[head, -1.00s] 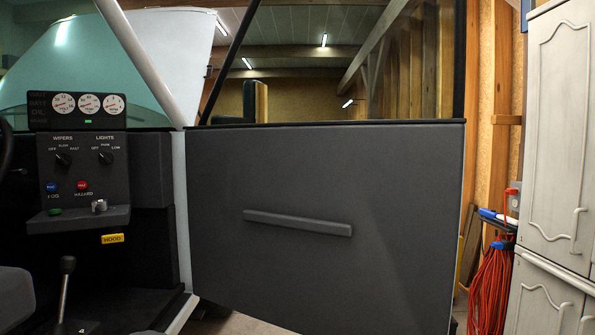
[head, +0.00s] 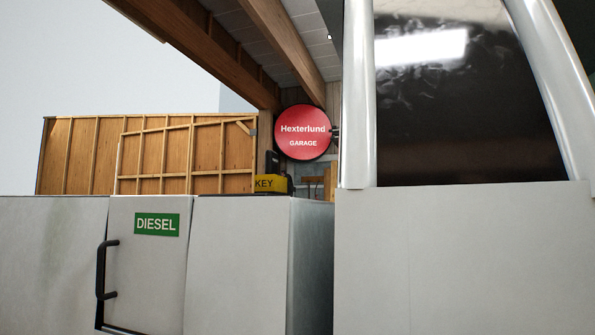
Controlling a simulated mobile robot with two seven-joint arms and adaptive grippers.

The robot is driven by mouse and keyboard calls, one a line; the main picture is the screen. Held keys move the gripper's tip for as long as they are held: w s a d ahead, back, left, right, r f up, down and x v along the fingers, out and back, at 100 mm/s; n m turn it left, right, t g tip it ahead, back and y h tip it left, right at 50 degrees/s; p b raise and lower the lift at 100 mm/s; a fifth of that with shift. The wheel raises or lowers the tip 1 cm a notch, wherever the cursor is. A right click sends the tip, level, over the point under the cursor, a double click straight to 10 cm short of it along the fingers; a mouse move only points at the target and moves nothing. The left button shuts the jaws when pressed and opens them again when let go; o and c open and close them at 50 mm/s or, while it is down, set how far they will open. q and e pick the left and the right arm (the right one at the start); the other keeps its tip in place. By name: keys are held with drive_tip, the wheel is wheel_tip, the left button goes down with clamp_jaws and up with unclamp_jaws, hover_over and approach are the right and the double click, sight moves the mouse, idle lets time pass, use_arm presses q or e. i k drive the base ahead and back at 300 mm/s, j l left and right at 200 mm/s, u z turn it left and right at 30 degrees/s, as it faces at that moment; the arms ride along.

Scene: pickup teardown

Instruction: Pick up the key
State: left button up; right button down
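A yellow block marked KEY (head: 268,183) shows just above the top edge of the pale truck side, near the middle of the head view. A dark part rises behind or on top of it, and I cannot tell whether that belongs to the key. The block's lower part is hidden by the truck side or cut off by its edge. Neither of my grippers is in view.
A pale panel with a green DIESEL label (head: 157,224) and a black handle (head: 102,271) is at the left. The cab (head: 455,255) with its dark window fills the right. A red Hexterlund Garage sign (head: 302,132) hangs behind.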

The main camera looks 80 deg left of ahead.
sight(270, 157)
drive_tip(key=u, duration=2.7)
drive_tip(key=l, duration=0.45)
drive_tip(key=k+l, duration=0.1)
drive_tip(key=l, duration=0.4)
drive_tip(key=u, duration=0.05)
